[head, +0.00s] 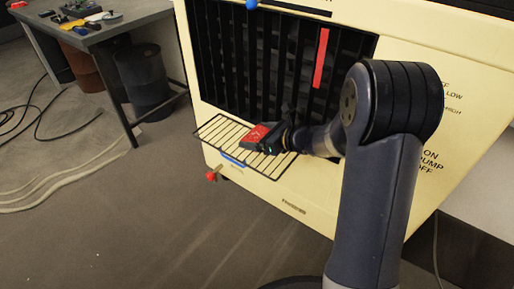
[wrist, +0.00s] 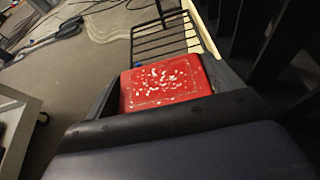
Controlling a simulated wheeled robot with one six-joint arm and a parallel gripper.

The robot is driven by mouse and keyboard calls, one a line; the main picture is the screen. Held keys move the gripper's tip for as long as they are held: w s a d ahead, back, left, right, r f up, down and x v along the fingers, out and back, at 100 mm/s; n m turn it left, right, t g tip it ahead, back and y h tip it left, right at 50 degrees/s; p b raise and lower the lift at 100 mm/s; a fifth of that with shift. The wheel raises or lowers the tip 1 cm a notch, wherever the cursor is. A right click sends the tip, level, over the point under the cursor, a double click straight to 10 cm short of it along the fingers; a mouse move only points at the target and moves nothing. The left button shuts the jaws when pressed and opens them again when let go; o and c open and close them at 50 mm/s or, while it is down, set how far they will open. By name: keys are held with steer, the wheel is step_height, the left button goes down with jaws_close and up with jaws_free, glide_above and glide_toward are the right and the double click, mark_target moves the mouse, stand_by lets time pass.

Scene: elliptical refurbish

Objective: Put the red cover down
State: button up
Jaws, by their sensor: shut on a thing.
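The red cover (wrist: 165,82) is a flat red piece with worn white specks on its face. My gripper (wrist: 165,88) is shut on it, with one dark finger on each side. In the head view the red cover (head: 257,134) shows at the end of my arm, above a wire rack (head: 218,131) on the front of the cream machine. The rack (wrist: 160,40) also shows just beyond the cover in the wrist view. I cannot tell whether the cover touches the rack.
The cream machine (head: 412,150) has a dark slatted grille (head: 235,60) with a red strip (head: 321,58) behind the rack. A red knob (head: 211,176) sticks out below. A workbench (head: 120,20) with tools and dark barrels (head: 143,80) stand at the left. Cables lie on the open floor.

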steer(key=shift+f+b, duration=0.7)
steer(key=shift+f, duration=1.2)
steer(key=shift+f, duration=0.2)
steer(key=o, duration=1)
steer(key=shift+c, duration=0.2)
steer(key=shift+r, duration=0.25)
steer(key=shift+s+d+r, duration=0.2)
steer(key=shift+d, duration=0.1)
steer(key=p+v, duration=0.3)
steer(key=v, duration=0.8)
steer(key=shift+p, duration=0.4)
